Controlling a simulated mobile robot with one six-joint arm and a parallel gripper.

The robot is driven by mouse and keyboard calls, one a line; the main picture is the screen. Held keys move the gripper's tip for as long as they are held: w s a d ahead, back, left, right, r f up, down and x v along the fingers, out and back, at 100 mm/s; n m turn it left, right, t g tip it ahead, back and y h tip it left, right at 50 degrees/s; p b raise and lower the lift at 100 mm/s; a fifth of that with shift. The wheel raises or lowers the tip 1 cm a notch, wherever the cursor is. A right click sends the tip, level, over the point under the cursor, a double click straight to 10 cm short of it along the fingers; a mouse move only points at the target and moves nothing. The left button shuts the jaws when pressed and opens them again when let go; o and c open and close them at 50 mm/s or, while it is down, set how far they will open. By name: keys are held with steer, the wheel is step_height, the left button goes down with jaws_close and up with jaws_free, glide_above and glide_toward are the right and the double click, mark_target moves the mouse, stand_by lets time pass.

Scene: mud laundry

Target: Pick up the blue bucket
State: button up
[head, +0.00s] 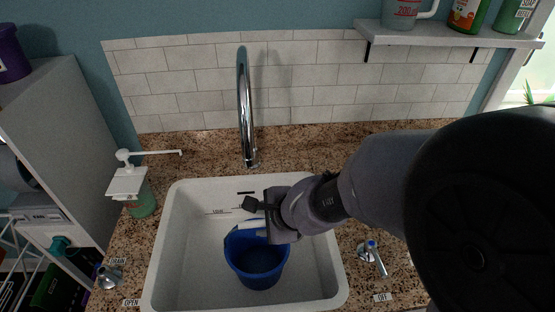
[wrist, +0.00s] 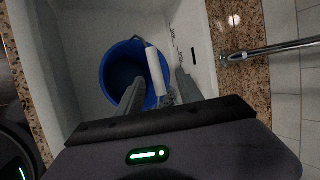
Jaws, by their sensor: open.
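The blue bucket (head: 258,262) stands upright in the white sink (head: 185,270), and looks empty. It has a white grip on its handle, which also shows in the wrist view (wrist: 156,72). In the head view my gripper (head: 246,228) is over the bucket's back rim and hides part of it. In the wrist view the bucket (wrist: 108,68) lies beyond my gripper (wrist: 157,92). The two fingers are apart, with the white handle grip showing between their tips. I cannot tell whether either finger touches the grip.
A chrome faucet (head: 245,110) rises behind the sink. A soap dispenser (head: 138,190) stands on the granite counter to the left, and a tap handle (head: 372,256) is on the right. A shelf (head: 440,38) with bottles hangs at upper right. The sink's left side is clear.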

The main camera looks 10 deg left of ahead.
mark_target(256, 224)
steer(key=b+x, duration=0.1)
steer(key=x, duration=0.1)
steer(key=b+x, duration=0.1)
steer(key=x, duration=0.1)
steer(key=b+x, duration=0.1)
steer(key=x, duration=0.1)
steer(key=shift+s+f, duration=0.15)
steer(key=shift+s, duration=0.15)
steer(key=shift+d, duration=0.1)
jaws_close()
stand_by(0.9)
